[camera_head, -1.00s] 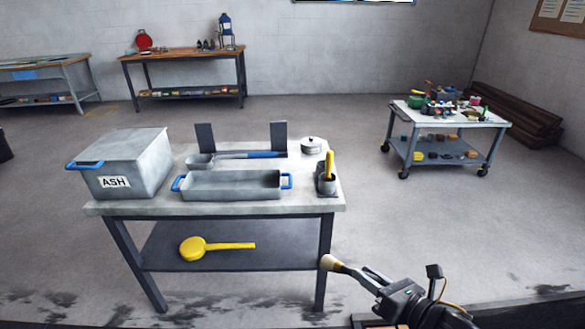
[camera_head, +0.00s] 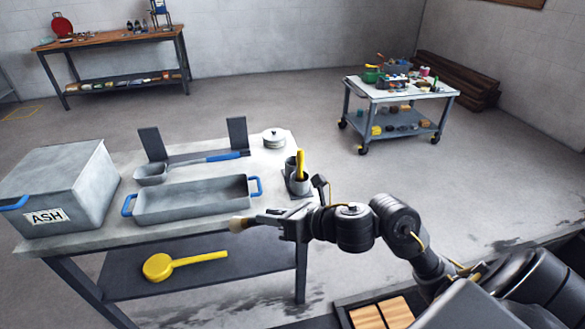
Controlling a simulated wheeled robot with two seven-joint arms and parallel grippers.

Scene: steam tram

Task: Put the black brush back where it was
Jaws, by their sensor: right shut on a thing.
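A dark holder with grey cups (camera_head: 297,187) stands at the bench's right end, up and right of the gripper's tip. A yellow handle (camera_head: 300,163) stands upright in one cup; another cup beside it shows no handle. My left gripper is not in view.
The bench top (camera_head: 110,232) bears a grey tray (camera_head: 190,203), an ASH box (camera_head: 60,185), a blue-handled scoop (camera_head: 200,163) and a lidded pot (camera_head: 274,138). A cluttered trolley (camera_head: 395,100) stands back right.

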